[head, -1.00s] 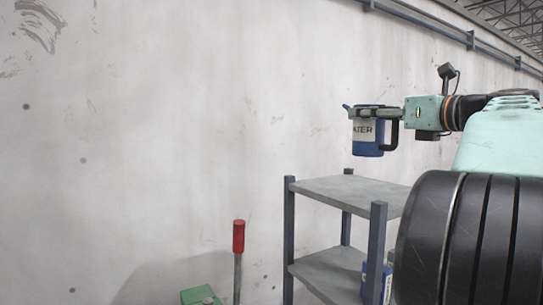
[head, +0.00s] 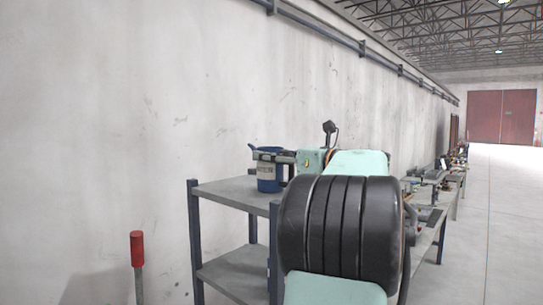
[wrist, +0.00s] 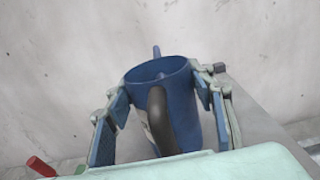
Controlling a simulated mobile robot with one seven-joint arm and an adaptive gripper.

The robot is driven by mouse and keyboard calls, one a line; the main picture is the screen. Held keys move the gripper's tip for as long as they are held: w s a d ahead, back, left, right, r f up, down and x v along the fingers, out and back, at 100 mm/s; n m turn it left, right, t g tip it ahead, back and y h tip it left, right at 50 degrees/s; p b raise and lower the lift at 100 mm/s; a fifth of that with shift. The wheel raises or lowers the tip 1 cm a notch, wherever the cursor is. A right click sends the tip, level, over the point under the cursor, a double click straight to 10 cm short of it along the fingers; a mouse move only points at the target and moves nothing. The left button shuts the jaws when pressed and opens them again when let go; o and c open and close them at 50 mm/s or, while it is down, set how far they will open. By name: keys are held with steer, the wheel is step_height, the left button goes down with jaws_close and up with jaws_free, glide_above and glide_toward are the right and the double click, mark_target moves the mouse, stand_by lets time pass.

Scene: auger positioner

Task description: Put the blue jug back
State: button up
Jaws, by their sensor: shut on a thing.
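The blue jug (head: 268,172) has a pale label and a dark handle. In the head view it is upright at the top shelf of a grey shelf unit (head: 232,192). Its base is at the shelf surface, but I cannot tell if it touches. My gripper (head: 270,156) is shut on the jug from the right, around its upper body. In the wrist view the jug (wrist: 165,95) sits between the two fingers (wrist: 160,95), its black handle toward the camera and its spout away. My arm hides part of the shelf's right side.
The wall stands close behind the shelf. A red-handled lever (head: 137,250) stands at the left front. Benches with tools (head: 440,180) line the wall beyond my arm. The floor (head: 500,220) at the right is clear.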

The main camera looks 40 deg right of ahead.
steer(key=o, duration=1.5)
steer(key=shift+f, duration=0.1)
steer(key=s, duration=0.4)
steer(key=s+b, duration=0.1)
steer(key=s, duration=0.3)
steer(key=s+d+b, duration=0.1)
steer(key=s, duration=0.3)
